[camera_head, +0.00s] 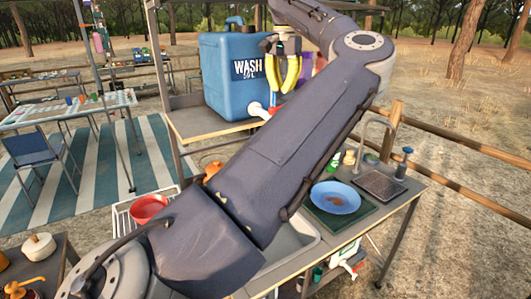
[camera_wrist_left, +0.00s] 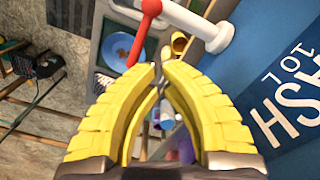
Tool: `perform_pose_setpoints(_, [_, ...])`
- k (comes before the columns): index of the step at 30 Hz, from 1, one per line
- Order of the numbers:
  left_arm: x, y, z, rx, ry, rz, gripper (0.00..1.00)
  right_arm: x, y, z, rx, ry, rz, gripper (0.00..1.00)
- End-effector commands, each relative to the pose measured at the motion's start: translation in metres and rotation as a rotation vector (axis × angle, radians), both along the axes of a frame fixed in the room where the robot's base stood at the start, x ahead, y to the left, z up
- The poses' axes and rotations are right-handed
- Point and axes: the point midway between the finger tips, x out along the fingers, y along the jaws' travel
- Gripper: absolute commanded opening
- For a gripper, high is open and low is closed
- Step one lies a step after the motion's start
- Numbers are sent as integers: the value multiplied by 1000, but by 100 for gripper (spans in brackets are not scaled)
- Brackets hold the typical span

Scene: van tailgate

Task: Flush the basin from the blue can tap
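The blue can (camera_head: 226,75), marked WASH 10L, stands upright on a wooden shelf in the head view. Its white tap (camera_head: 257,110) with a red part sticks out low at the right. In the wrist view the white tap (camera_wrist_left: 207,35) and red lever (camera_wrist_left: 146,22) lie just beyond the fingertips. My left gripper (camera_head: 282,90) hangs beside the can, above the tap. Its yellow fingers (camera_wrist_left: 161,68) point at the tap, with a narrow, empty gap between them. The right gripper is not in view.
My arm crosses the head view and hides part of the counter. A grey sink (camera_head: 292,243) shows beneath it. A red bowl (camera_head: 148,208) is at left.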

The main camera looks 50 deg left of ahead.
Motion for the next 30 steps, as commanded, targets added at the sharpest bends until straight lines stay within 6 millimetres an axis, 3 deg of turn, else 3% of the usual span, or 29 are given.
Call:
perform_pose_setpoints(18, [0, 0, -1, 0, 0, 0, 0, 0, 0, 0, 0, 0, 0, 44])
perform_pose_setpoints(30, [0, 0, -17, 0, 1, 0, 0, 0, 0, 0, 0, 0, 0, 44])
